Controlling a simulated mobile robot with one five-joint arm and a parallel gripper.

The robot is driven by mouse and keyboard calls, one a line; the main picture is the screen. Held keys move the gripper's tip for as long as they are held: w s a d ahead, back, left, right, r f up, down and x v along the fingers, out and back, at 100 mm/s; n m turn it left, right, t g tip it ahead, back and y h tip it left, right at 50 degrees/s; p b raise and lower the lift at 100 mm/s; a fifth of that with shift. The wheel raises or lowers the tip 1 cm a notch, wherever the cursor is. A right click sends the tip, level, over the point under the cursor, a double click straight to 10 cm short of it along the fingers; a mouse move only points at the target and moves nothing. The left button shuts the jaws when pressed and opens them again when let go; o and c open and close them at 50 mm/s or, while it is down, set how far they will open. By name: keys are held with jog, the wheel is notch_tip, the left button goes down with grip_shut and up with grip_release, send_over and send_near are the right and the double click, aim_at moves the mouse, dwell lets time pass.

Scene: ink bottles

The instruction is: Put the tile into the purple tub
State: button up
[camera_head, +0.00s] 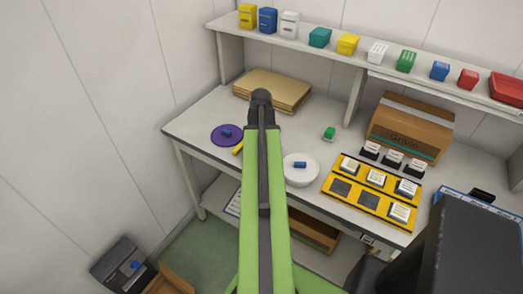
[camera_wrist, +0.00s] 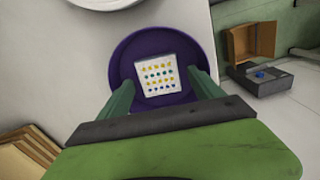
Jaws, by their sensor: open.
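The purple tub (camera_wrist: 125,62) is round and fills the middle of the wrist view. My gripper (camera_wrist: 162,80) is open, one finger each side of the tile, with purple visible between tile and fingers. In the head view my gripper (camera_head: 261,98) is seen end-on and its fingers are hidden.
A white plate (camera_head: 301,178) with a blue piece is right of the tub. A cardboard stack (camera_head: 272,88) lies behind. A yellow tray (camera_head: 335,200) with tiles and a brown box (camera_head: 408,130) stand further right. A shelf (camera_head: 335,48) with several containers runs above.

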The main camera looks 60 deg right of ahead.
notch_tip(320, 180, up, 12)
jog(key=p, duration=1.2)
jog(key=shift+r, duration=0.1)
jog(key=w+a, duration=0.9)
jog(key=a, duration=0.4)
jog(key=w+a, duration=1)
jog(key=a, duration=0.3)
jog(key=w+a+n, duration=0.1)
jog(key=w+a, duration=0.1)
jog(key=a, duration=2.1)
jog(key=shift+a, duration=0.4)
